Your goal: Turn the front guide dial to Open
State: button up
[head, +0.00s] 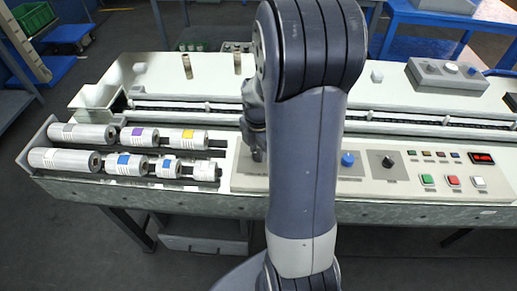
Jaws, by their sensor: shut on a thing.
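My gripper (256,152) reaches down in front of the left part of the pale control panel (240,183). It is shut on a small knob there, which appears to be the front guide dial. The fingers and my arm hide most of it, so its pointer and its Open mark cannot be read. My arm covers the panel just right of the gripper.
A blue knob (348,159) and a black knob (388,161) sit right of my arm. Green (428,180), red (453,181) and white (479,182) buttons lie farther right. Several white rolls (80,134) lie left of the panel. A grey box (448,76) stands behind.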

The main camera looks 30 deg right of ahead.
aim_at(258, 152)
dwell(0.5)
jog(key=o, duration=1)
jog(key=shift+r, duration=0.15)
notch_tip(258, 152, up, 11)
jog(key=shift+f, duration=0.2)
notch_tip(258, 152, down, 11)
jog(key=shift+r, duration=0.1)
dwell(0.5)
